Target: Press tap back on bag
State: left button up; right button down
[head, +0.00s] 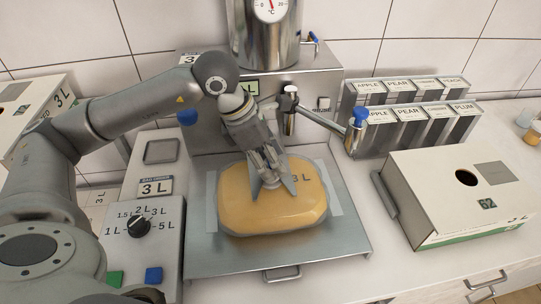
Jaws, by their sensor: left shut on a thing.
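The filled bag (300,212), amber and marked 3 L, lies flat on the steel tray (345,250) below the filling machine (315,75). My left gripper (270,190) points down at the top of the bag, near its middle. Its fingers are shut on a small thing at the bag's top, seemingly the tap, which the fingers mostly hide. I cannot tell whether the tap sits fully on the bag's spout. My right gripper is not in view.
A swing arm with a blue knob (360,114) reaches out to the right above the tray. The dial box (140,235) stands left of the tray. A white carton (455,200) stands to the right, with several labelled holders (410,130) behind.

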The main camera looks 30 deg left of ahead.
pick_arm(q)
jog(key=shift+s+f+b, duration=0.1)
jog(key=shift+f+b, duration=0.35)
jog(key=shift+b, duration=0.15)
dwell(0.7)
jog(key=shift+f, duration=0.1)
jog(key=shift+c, duration=0.4)
jog(key=o, duration=0.9)
jog(key=shift+c, duration=0.2)
jog(key=shift+r, duration=0.2)
jog(key=shift+a+r, duration=0.15)
jog(key=shift+r, duration=0.2)
jog(key=w+d+r+p+v, duration=0.1)
jog(key=p+v, duration=0.3)
jog(key=v, duration=1.2)
jog(key=shift+d+r+p, duration=0.2)
jog(key=shift+d+p, duration=0.05)
jog(key=shift+p, duration=0.1)
